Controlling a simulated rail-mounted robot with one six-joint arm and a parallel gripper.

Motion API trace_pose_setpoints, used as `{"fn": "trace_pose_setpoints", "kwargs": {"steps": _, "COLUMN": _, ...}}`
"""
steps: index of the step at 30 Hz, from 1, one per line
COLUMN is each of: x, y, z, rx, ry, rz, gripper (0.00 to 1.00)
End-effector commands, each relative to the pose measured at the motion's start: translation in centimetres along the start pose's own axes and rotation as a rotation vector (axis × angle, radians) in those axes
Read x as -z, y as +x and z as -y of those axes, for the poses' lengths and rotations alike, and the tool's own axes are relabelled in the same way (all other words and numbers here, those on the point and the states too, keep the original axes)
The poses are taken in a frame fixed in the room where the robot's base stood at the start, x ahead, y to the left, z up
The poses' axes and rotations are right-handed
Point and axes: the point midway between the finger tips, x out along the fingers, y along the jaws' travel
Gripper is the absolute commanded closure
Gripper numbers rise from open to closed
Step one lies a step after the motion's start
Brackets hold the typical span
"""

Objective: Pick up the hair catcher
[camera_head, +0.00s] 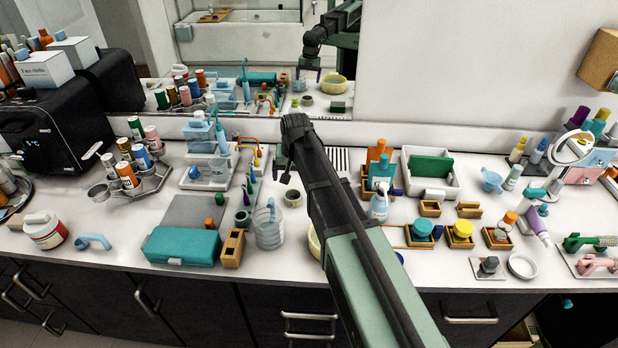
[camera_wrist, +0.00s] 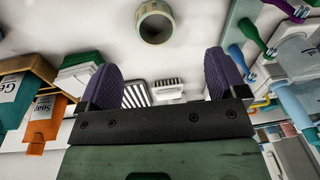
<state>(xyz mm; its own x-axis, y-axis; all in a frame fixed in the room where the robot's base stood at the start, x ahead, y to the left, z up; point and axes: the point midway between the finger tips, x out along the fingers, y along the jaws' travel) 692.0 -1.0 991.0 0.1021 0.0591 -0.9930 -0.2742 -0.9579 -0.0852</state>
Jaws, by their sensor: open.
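No thing is plainly recognisable as the hair catcher. A small white slotted piece (camera_wrist: 168,90) lies on the counter between my fingers in the wrist view, beside a striped black-and-white grate (camera_wrist: 136,96); the grate also shows in the head view (camera_head: 341,158). Which of these, if either, is the hair catcher, I cannot tell. A grey-green ring-shaped cup (camera_wrist: 155,22) stands on the counter beyond the fingertips; it also shows in the head view (camera_head: 292,197). My gripper (camera_wrist: 163,72) is open and empty above the counter, its purple pads apart. In the head view my arm hides part of the counter.
Orange and teal bottles (camera_head: 380,172) stand right of my arm, near a white tray (camera_head: 440,189). Toothbrushes and a white-blue dispenser (camera_head: 208,150) stand to the left. A clear pitcher (camera_head: 268,226) and teal case (camera_head: 181,246) are in front.

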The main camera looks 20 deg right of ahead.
Motion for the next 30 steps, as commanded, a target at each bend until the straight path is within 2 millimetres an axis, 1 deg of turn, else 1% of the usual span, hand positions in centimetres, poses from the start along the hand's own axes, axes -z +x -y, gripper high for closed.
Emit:
{"fn": "trace_pose_setpoints", "kwargs": {"steps": 1, "x": 0.3, "y": -1.0, "z": 0.7, "rx": -0.044, "ry": -0.082, "rz": -0.022, "gripper": 0.09}}
{"fn": "trace_pose_setpoints", "kwargs": {"steps": 3, "x": 0.4, "y": -0.8, "z": 0.8, "rx": -0.074, "ry": -0.135, "rz": -0.035, "gripper": 0.09}}
{"fn": "trace_pose_setpoints", "kwargs": {"steps": 5, "x": 0.4, "y": -0.4, "z": 0.7, "rx": -0.077, "ry": -0.139, "rz": -0.037, "gripper": 0.09}}
{"fn": "trace_pose_setpoints", "kwargs": {"steps": 8, "x": 0.4, "y": 0.8, "z": 0.6, "rx": -0.075, "ry": -0.135, "rz": -0.035, "gripper": 0.09}}
{"fn": "trace_pose_setpoints", "kwargs": {"steps": 12, "x": 0.4, "y": 3.9, "z": 0.3, "rx": -0.074, "ry": -0.133, "rz": -0.035, "gripper": 0.09}}
{"fn": "trace_pose_setpoints", "kwargs": {"steps": 14, "x": 0.5, "y": 5.0, "z": 0.2, "rx": -0.074, "ry": -0.132, "rz": -0.034, "gripper": 0.09}}
{"fn": "trace_pose_setpoints", "kwargs": {"steps": 16, "x": 0.5, "y": 5.6, "z": 0.2, "rx": -0.074, "ry": -0.132, "rz": -0.034, "gripper": 0.09}}
{"fn": "trace_pose_setpoints", "kwargs": {"steps": 20, "x": 0.6, "y": 5.4, "z": 0.2, "rx": -0.073, "ry": -0.131, "rz": -0.034, "gripper": 0.09}}
{"fn": "trace_pose_setpoints", "kwargs": {"steps": 21, "x": 0.6, "y": 5.7, "z": 0.1, "rx": -0.073, "ry": -0.131, "rz": -0.034, "gripper": 0.09}}
{"fn": "trace_pose_setpoints", "kwargs": {"steps": 23, "x": 0.6, "y": 6.6, "z": 0.0, "rx": -0.073, "ry": -0.131, "rz": -0.034, "gripper": 0.09}}
{"fn": "trace_pose_setpoints", "kwargs": {"steps": 27, "x": 0.5, "y": 9.6, "z": -0.3, "rx": -0.073, "ry": -0.130, "rz": -0.034, "gripper": 0.09}}
{"fn": "trace_pose_setpoints", "kwargs": {"steps": 30, "x": 0.6, "y": 10.8, "z": -0.4, "rx": -0.073, "ry": -0.130, "rz": -0.034, "gripper": 0.09}}
